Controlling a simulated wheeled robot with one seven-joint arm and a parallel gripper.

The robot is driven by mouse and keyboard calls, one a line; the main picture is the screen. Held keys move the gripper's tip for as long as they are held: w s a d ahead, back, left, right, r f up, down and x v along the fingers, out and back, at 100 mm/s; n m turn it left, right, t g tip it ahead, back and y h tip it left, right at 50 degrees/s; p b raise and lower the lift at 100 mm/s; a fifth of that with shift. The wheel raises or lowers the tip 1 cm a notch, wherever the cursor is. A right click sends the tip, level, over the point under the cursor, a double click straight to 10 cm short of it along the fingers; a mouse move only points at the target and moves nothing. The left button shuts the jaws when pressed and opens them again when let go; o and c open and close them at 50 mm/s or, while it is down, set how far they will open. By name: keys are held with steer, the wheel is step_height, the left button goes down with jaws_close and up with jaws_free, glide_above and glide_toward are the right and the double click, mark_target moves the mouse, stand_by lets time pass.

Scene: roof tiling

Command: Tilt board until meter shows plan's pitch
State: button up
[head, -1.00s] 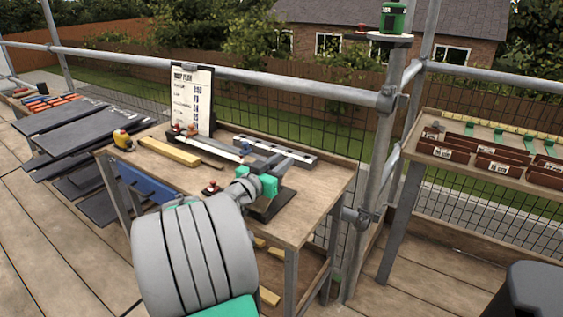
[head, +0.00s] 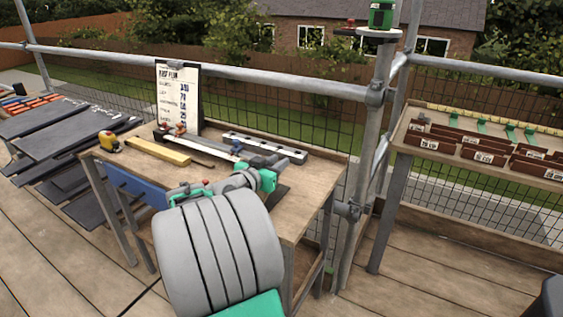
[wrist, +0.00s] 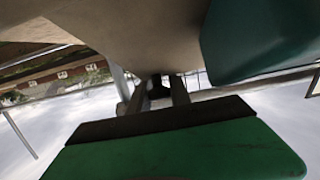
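The plan (head: 178,97) is a white sheet on a dark clipboard standing at the back of the wooden workbench (head: 308,188); its heading and rows of figures are too small to read surely. A long pale bar (head: 207,143) with red-topped fittings lies in front of it. I cannot tell surely which piece is the tilting board, and no meter reading is legible. My gripper (head: 262,162) is over the bench's right half, mostly hidden behind my arm. The wrist view shows a green block with a dark edge close up; whether my fingers hold anything is unclear.
A yellow tape measure (head: 109,141) and a yellow wooden strip (head: 158,151) lie on the bench's left. A slotted grey rail (head: 265,147) lies at its back. Dark slates (head: 75,135) are stacked left. Scaffold pole (head: 360,130) and a side table with brown trays (head: 484,155) stand right.

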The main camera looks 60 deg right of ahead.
steer(key=o, duration=0.4)
steer(key=shift+a, duration=0.1)
steer(key=a, duration=0.3)
steer(key=a+r, duration=0.1)
steer(key=a, duration=0.3)
steer(key=shift+r, duration=0.2)
steer(key=shift+a, duration=0.3)
